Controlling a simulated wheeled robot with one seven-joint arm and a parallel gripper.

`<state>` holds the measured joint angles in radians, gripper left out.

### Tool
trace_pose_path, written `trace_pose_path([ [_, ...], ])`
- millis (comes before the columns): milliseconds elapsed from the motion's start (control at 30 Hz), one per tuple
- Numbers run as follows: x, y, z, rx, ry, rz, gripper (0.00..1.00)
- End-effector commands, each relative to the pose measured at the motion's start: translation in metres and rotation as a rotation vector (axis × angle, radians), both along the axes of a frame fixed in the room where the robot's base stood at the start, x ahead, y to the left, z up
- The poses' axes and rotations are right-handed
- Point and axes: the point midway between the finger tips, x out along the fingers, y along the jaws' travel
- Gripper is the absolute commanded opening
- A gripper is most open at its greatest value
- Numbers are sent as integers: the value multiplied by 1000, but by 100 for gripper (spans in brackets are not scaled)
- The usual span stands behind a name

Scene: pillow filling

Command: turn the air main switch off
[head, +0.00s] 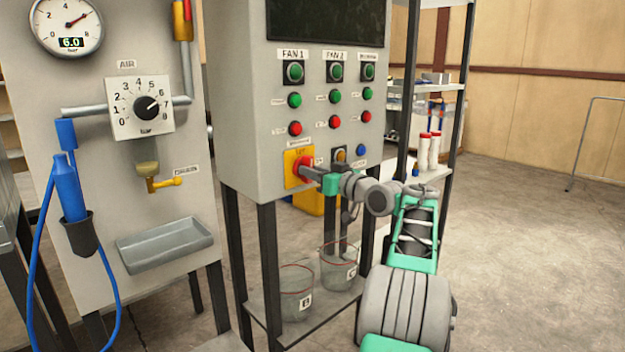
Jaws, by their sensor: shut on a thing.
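A red rotary switch (299,169) on a yellow plate (290,160) is at the lower left of the grey control cabinet's front. The small label above it is too small to read. My gripper (313,172) reaches in from the right and is shut on the red knob. The fingers cover part of the knob, so its angle is hard to tell. On the panel at the left, a round gauge (66,24) reads 6.0 bar.
Green and red fan buttons (335,96) sit above the switch; a yellow selector (340,156) and blue button (361,150) are close to my wrist. The air dial (140,108) is left. Two buckets (296,293) stand below. Floor at right is open.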

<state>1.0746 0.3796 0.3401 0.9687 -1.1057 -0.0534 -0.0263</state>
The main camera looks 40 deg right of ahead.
Motion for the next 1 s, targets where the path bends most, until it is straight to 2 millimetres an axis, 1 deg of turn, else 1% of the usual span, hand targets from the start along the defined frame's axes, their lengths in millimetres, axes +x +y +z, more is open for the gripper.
trace_pose_path([
  [33,0,0,-4,-18,2,0,0],
  [300,0,0,-2,-85,0,1,0],
  [733,0,0,-1,-95,-1,0,0],
  [767,0,0,-1,-95,-1,0,22],
  [1000,0,0,-1,-94,-2,0,41],
])
